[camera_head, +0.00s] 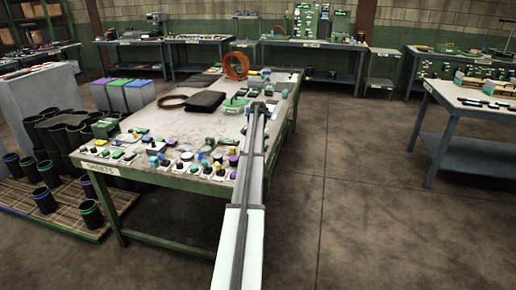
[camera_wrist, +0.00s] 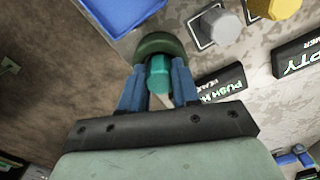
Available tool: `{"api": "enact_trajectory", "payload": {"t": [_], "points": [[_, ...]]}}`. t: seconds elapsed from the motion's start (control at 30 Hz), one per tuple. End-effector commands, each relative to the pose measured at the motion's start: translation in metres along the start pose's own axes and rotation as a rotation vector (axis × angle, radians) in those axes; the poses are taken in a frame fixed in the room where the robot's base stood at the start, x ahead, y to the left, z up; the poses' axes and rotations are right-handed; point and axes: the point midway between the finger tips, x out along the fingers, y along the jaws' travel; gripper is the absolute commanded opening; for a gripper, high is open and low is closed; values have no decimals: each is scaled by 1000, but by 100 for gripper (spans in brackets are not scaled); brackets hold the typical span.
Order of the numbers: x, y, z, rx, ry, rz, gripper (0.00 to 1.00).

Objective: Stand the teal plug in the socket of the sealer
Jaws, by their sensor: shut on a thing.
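In the wrist view my gripper (camera_wrist: 157,82) is shut on the teal plug (camera_wrist: 158,72), with a blue finger on either side of it. A dark green rounded piece (camera_wrist: 160,43) lies directly beyond the plug and partly behind it. I cannot tell whether the two touch, or whether this piece is the sealer's socket. In the head view my arm reaches over the right side of the near table, and its far end is too small to show the plug clearly.
A blue tray (camera_wrist: 122,14) lies just past the green piece. A grey knob (camera_wrist: 215,27), a yellow knob (camera_wrist: 275,8) and black label blocks (camera_wrist: 222,83) stand to the right. Many small parts crowd the table (camera_head: 135,172); bare floor (camera_head: 370,200) lies right of it.

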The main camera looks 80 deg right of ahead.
Motion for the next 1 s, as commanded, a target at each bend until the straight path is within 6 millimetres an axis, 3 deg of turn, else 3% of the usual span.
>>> {"api": "enact_trajectory", "payload": {"t": [0.47, 0.5, 0.73, 1.0], "points": [[15, 1, 1, 0, -5, 2, 1], [15, 1, 1, 0, -5, 2, 34], [15, 2, 1, 0, -5, 3, 56], [15, 5, 2, 1, -6, 8, 56]]}}
